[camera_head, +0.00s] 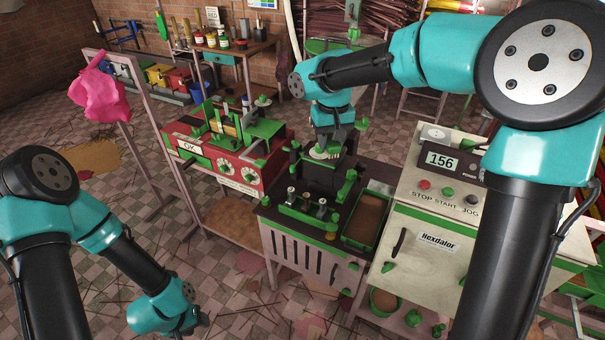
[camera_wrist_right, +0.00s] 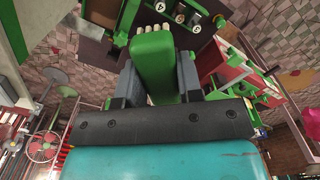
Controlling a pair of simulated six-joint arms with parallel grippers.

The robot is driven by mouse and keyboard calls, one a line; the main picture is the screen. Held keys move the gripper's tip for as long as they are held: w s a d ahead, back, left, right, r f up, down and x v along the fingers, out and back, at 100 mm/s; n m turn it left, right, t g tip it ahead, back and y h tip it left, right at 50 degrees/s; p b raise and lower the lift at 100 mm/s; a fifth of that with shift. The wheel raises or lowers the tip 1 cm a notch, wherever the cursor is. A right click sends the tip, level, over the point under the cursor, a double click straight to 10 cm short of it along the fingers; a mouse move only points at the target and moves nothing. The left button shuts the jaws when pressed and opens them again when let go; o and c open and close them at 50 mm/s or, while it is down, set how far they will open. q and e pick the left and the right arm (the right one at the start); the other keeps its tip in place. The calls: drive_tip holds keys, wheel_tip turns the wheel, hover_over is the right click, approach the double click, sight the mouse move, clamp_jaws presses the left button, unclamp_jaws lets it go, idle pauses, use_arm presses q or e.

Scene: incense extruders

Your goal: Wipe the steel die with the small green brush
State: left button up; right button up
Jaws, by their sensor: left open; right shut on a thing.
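My right gripper (camera_head: 328,140) is over the dark extruder in the middle of the head view. In the right wrist view its grey fingers (camera_wrist_right: 155,88) are shut on the green handle of the small green brush (camera_wrist_right: 152,62). The brush's pale bristles (camera_wrist_right: 143,29) point away from the wrist. A pale round part (camera_head: 324,153) shows just below the gripper; I cannot tell whether it is the steel die or brush bristles. Contact between brush and die cannot be made out. My left gripper (camera_head: 196,326) is low at the bottom left, mostly hidden by its wrist, open and away from the machines.
A green rack with several small metal pieces (camera_head: 307,199) sits at the extruder's front. Beside it is a green-rimmed tray of brown material (camera_head: 386,212).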

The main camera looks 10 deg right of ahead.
drive_tip(key=w+a+f+m, duration=0.2)
drive_tip(key=w+f+m, duration=0.1)
drive_tip(key=f, duration=0.5)
drive_tip(key=w+a+f+m, duration=0.3)
drive_tip(key=w+f+m, duration=0.1)
drive_tip(key=f, duration=0.5)
drive_tip(key=shift+w, duration=0.1)
drive_tip(key=shift+f, duration=0.1)
